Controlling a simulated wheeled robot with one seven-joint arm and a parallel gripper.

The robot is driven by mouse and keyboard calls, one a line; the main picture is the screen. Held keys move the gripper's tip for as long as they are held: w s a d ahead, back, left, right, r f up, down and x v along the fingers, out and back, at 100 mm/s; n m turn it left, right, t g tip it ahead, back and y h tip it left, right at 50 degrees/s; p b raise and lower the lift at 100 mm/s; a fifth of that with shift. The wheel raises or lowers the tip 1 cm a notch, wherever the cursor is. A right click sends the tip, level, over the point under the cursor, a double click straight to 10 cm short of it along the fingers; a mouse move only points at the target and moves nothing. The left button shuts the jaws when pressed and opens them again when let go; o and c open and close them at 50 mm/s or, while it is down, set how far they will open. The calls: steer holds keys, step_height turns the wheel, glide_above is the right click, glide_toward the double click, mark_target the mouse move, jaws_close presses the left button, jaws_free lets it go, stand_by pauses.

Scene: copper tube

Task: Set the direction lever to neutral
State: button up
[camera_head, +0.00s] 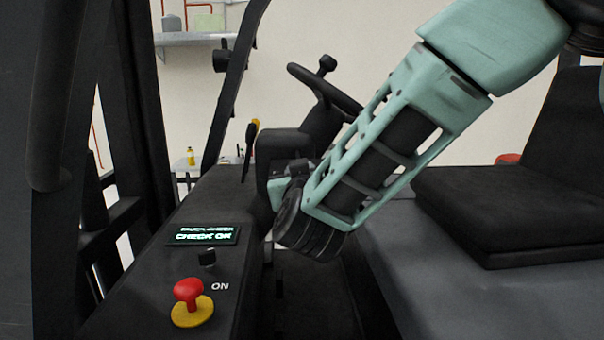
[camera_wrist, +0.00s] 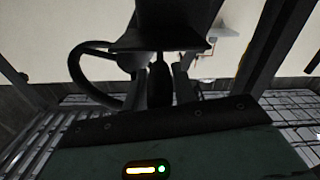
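A dark lever with a yellow tip (camera_head: 254,124) stands left of the steering column in the head view; I take it for the direction lever. My arm comes down from the upper right. My gripper (camera_head: 284,184) is at its lower end, in front of the dark steering column (camera_head: 302,143). The wrist and column hide its fingers, so I cannot tell whether it is open or touches anything. In the wrist view, the steering wheel (camera_wrist: 88,76) is at the left and a dark upright part stands at the centre. I cannot clearly identify the lever there.
The steering wheel (camera_head: 328,90) is behind my forearm. A red stop button (camera_head: 188,291) on a yellow base, a black key switch (camera_head: 207,259) and a display (camera_head: 202,236) reading CHECK OK are on the dash. A black seat (camera_head: 510,205) is at the right. Dark pillars stand at the left.

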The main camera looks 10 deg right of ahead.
steer(key=shift+o, duration=1.1)
steer(key=shift+s+f, duration=0.1)
steer(key=shift+s, duration=0.15)
steer(key=s+a+b, duration=0.1)
steer(key=s+b, duration=0.4)
steer(key=s, duration=1.2)
steer(key=shift+a+b, duration=0.3)
steer(key=shift+b, duration=0.1)
